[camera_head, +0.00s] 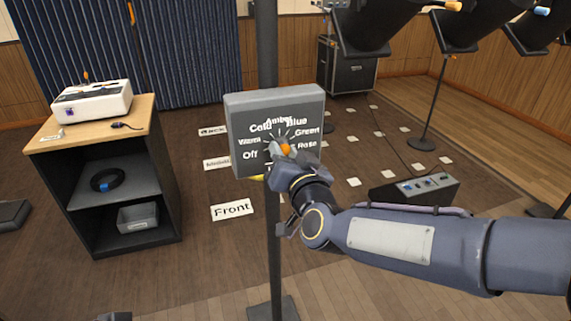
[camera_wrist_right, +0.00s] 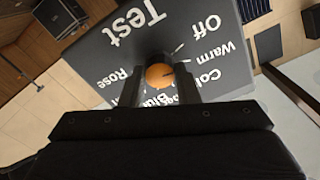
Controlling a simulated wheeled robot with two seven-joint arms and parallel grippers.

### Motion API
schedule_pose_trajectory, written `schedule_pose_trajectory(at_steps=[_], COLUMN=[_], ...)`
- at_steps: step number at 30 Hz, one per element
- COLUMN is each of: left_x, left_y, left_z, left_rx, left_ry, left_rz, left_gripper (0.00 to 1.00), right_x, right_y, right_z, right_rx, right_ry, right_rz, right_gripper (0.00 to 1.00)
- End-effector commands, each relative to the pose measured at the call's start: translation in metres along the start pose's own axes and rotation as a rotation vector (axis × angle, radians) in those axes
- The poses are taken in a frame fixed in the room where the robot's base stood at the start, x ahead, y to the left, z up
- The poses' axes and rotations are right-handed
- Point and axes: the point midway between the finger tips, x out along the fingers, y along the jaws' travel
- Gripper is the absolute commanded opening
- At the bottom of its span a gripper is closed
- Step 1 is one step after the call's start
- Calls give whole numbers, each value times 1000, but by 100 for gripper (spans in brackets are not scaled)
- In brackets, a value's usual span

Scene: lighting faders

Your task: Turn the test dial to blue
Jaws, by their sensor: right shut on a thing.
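The test dial (camera_head: 285,148) shows as an orange knob on the front of a grey box (camera_head: 239,112) on a post. Around it are labels Off, Warm, Cold, Amber, Blue, Green and Rose. My right gripper (camera_head: 281,155) reaches the dial from the lower right and is shut on it. In the right wrist view the orange knob (camera_wrist_right: 159,76) sits between the two fingers, with the panel upside down. The gripper hides part of the dial and some labels, so I cannot tell where the dial points.
A wooden-topped shelf (camera_head: 145,125) with a white device (camera_head: 92,103) stands at the left. A small control box (camera_head: 413,190) lies on the floor at the right. Floor signs, including Front (camera_head: 232,209), lie behind the post.

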Motion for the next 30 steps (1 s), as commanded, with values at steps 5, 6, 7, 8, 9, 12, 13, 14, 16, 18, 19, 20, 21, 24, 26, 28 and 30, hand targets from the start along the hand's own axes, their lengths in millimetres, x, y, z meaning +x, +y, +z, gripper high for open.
schedule_pose_trajectory(at_steps=[5, 6, 7, 8, 9, 12, 13, 14, 16, 18, 19, 20, 21, 24, 26, 28, 30], left_x=[18, 20, 22, 24, 27, 33, 35, 37, 41, 45, 47, 49, 51, 56, 60, 63, 67], left_y=[-8, -9, -10, -11, -12, -15, -16, -17, -19, -21, -22, -22, -23, -26, -27, -29, -30], left_z=[9, 10, 11, 12, 14, 17, 18, 19, 21, 23, 24, 24, 26, 28, 30, 32, 34], left_rx=[0, 0, 0, 0, 0, 0, 0, 0, 0, 0, 0, 0, 0, 0, 0, 0, 0], left_ry=[0, 0, 0, 0, 0, 0, 0, 0, 0, 0, 0, 0, 0, 0, 0, 0, 0], left_rz=[0, 0, 0, 0, 0, 0, 0, 0, 0, 0, 0, 0, 0, 0, 0, 0, 0], left_gripper=[36, 36, 36, 36, 36, 36, 36, 36, 36, 36, 36, 36, 36, 36, 36, 36, 36], right_x=[0, 0, 0, 0, 0, 0, 0, 0, 0, 0, 0, 0, 0, 0, 0, 0, 0], right_y=[2, 2, 3, 2, 2, 2, 2, 2, 2, 2, 2, 2, 2, 2, 2, 2, 2], right_z=[3, 3, 3, 3, 3, 3, 3, 3, 2, 2, 3, 3, 3, 2, 2, 2, 2], right_rx=[172, 209, 238, 266, 304, 399, 428, 456, 523, 590, 617, 646, 684, 779, 836, 902, 969], right_ry=[4, 3, 3, 2, 2, 2, 2, 2, 3, 2, 2, 1, 1, 3, 2, 3, 2], right_rz=[0, 0, 0, 0, 0, 0, 0, 0, 1, 0, 0, 0, 1, 0, 0, 0, 0], right_gripper=[6, 6, 6, 6, 6, 6, 6, 6, 6, 6, 6, 6, 6, 6, 6, 6, 6])
